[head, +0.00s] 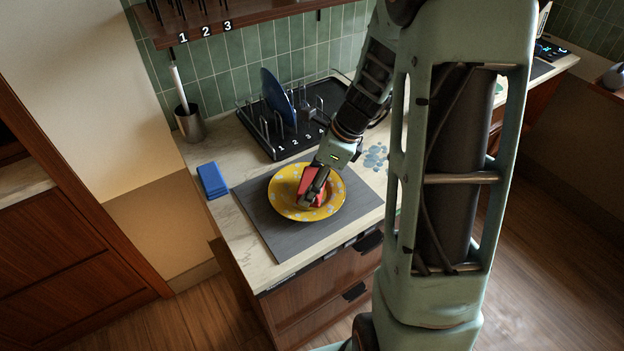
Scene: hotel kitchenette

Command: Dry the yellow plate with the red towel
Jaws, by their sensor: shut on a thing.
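The yellow plate (283,206) lies on a dark grey mat (262,222) on the counter. It has pale blue spots that look like water drops. The red towel (306,174) is folded small and is over the middle of the plate. My gripper (311,198) is shut on the towel and holds it down at the plate's surface. My fingers hide part of the towel and the plate's centre. Whether the towel presses on the plate cannot be told for certain.
A black dish rack (262,142) with numbered slots holds a blue plate (276,96) behind the mat. A blue sponge or cloth (212,180) lies left of the mat. A metal cup (190,126) with a brush stands at the back left. Water spots (375,157) mark the counter to the right.

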